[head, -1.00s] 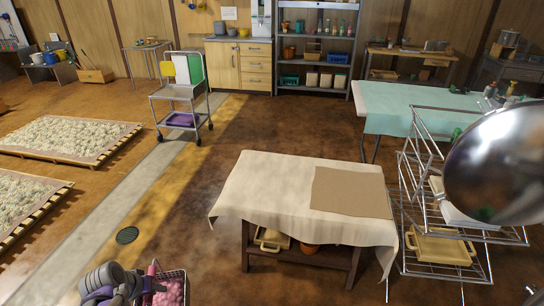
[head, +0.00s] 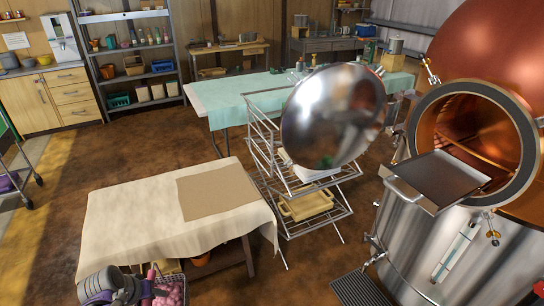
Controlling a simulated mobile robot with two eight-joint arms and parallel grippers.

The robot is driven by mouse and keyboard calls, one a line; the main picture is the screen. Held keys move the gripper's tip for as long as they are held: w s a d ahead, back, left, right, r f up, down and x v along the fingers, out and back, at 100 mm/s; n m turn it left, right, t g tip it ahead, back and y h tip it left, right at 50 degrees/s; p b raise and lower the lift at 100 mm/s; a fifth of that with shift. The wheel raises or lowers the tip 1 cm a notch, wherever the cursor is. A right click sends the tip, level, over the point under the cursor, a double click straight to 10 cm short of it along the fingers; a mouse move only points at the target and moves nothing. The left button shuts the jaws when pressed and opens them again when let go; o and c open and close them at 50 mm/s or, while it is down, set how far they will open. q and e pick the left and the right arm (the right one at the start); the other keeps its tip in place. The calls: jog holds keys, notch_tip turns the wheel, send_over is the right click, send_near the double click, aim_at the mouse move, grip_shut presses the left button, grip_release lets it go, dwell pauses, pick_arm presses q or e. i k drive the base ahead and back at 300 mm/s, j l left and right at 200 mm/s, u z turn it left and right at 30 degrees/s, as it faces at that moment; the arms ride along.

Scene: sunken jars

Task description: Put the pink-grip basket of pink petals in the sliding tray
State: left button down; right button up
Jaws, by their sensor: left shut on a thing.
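The basket of pink petals (head: 172,293) is at the bottom edge, left of centre, partly cut off by the frame. It has wire sides and an upright pink grip (head: 151,274). My left gripper (head: 145,287) is shut on the basket at the pink grip. The basket is in front of the near cloth-covered table. The sliding tray (head: 440,178) is a flat metal tray with a front handle, sticking out of the round open mouth of the copper still at the right. The tray looks empty. My right gripper is out of view.
The copper still (head: 475,35) stands on a steel base (head: 445,250) at the right. A cloth-covered table (head: 135,220) and a wire rack (head: 285,185) with a large shiny metal dome (head: 333,115) lie between basket and still. A floor grate (head: 358,288) lies before the still.

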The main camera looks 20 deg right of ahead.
aim_at(427, 181)
jog(key=z, duration=1.2)
